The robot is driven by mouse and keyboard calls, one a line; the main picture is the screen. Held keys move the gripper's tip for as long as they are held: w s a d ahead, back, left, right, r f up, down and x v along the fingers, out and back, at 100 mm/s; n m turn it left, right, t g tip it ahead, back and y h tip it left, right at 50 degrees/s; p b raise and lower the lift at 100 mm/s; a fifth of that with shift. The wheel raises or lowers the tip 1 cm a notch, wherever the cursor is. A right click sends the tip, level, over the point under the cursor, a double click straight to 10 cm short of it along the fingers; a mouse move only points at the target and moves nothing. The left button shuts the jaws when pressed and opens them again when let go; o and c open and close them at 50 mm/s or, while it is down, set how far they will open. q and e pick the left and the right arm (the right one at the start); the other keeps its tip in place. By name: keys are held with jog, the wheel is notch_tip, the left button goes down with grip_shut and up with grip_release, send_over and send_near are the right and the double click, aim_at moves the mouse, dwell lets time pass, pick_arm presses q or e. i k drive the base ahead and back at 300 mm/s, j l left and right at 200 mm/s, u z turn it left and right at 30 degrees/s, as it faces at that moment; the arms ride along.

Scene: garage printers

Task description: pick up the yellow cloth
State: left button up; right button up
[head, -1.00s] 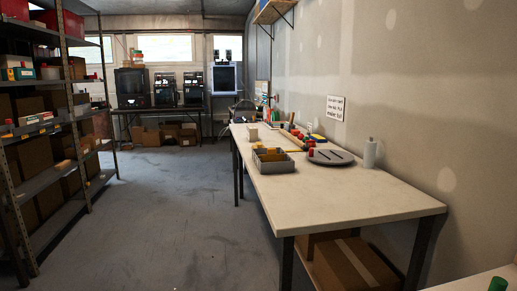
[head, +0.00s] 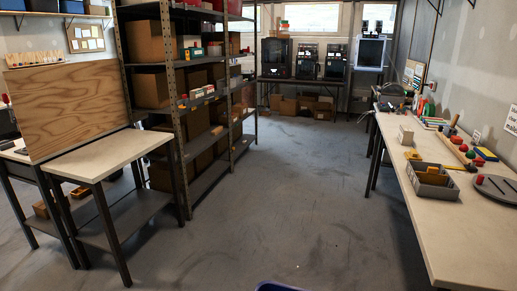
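I cannot make out a yellow cloth for certain. On the long white table (head: 465,235) at the right, a small yellow item (head: 413,155) lies just behind a grey divided bin (head: 433,187). Another yellow item sits inside the bin, and a thin yellow one (head: 456,167) lies to its right. They are too small to tell whether any is cloth. Neither of my grippers is in view.
A small white-topped table (head: 100,160) with a plywood panel (head: 68,108) stands at the left, beside a metal shelf rack (head: 176,120) of boxes. Printers (head: 306,60) stand at the back. A blue rim (head: 277,287) shows at the bottom edge. The middle floor is clear.

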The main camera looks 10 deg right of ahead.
aim_at(413, 154)
jog(key=i+j+u, duration=0.25)
jog(key=u, duration=0.25)
jog(key=i+j+u, duration=0.3)
jog(key=u, duration=0.15)
jog(key=i+u, duration=0.35)
jog(key=u, duration=0.15)
jog(key=i+j, duration=0.1)
jog(key=i, duration=0.3)
jog(key=i+j+z, duration=0.1)
jog(key=i, duration=0.3)
jog(key=i+l+z, duration=0.15)
jog(key=i+z, duration=0.15)
jog(key=z, duration=0.15)
jog(key=i+l+z, duration=0.1)
jog(key=i+z, duration=0.55)
jog(key=z, duration=0.2)
jog(key=i+j+z, duration=0.2)
jog(key=z, duration=0.25)
jog(key=i+l+z, duration=0.3)
jog(key=i+z, duration=0.2)
jog(key=i, duration=0.25)
jog(key=i+z, duration=0.5)
jog(key=i, duration=0.2)
jog(key=i+j+z, duration=0.3)
jog(key=i+z, duration=0.15)
jog(key=i, duration=0.3)
